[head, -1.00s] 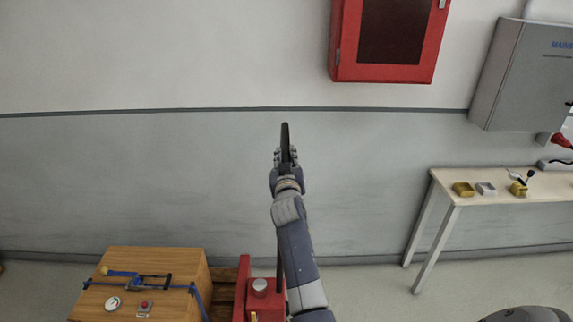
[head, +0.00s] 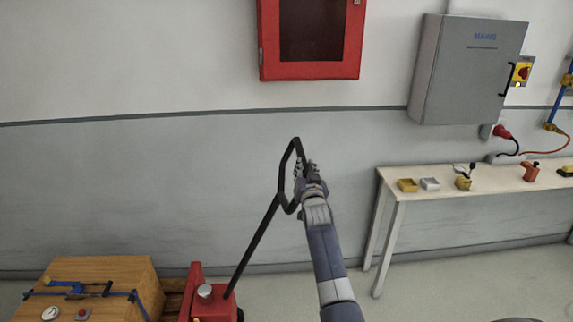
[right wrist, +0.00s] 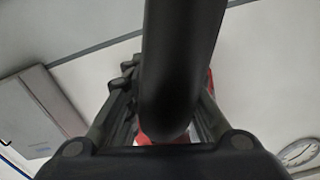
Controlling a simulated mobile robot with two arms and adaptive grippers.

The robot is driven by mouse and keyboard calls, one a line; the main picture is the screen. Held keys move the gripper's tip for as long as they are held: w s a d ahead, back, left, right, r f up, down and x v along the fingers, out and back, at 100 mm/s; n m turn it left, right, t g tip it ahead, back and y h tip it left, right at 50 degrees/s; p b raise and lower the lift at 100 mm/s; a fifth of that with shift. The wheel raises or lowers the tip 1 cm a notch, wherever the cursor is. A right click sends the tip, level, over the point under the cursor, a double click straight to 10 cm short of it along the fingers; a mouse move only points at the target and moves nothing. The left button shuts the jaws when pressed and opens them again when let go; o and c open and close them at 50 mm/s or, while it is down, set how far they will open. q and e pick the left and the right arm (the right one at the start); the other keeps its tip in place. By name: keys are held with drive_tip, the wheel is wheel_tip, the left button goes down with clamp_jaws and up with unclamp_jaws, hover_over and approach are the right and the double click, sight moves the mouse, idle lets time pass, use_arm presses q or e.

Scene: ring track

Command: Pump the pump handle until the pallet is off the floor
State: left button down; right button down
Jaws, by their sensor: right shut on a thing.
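The pump handle (head: 257,245) is a black bar with a loop at its top, rising from the red pump unit (head: 211,307) at the bottom of the head view. The handle leans to the right. My right gripper (head: 306,173) is shut on the right side of the loop. In the right wrist view the dark handle bar (right wrist: 180,70) runs between the fingers of my right gripper (right wrist: 165,120). The wooden pallet (head: 174,297) shows only in a small part behind the red unit, and its gap to the floor cannot be seen. My left gripper is out of view.
A wooden crate (head: 105,268) with tools on it stands left of the pump unit. A bench (head: 500,182) with small items stands against the wall at right. A red cabinet (head: 311,70) and a grey electrical box (head: 468,70) hang above. Floor between pump and bench is clear.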

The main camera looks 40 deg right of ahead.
drive_tip(key=s+d+f+m, duration=0.1)
drive_tip(key=s+d+f, duration=0.2)
drive_tip(key=d, duration=0.2)
drive_tip(key=shift+s+d+f, duration=0.2)
drive_tip(key=shift+s+d, duration=0.05)
drive_tip(key=shift+d, duration=0.05)
drive_tip(key=c, duration=1.4)
unclamp_jaws()
drive_tip(key=shift+o, duration=0.2)
drive_tip(key=shift+f, duration=0.1)
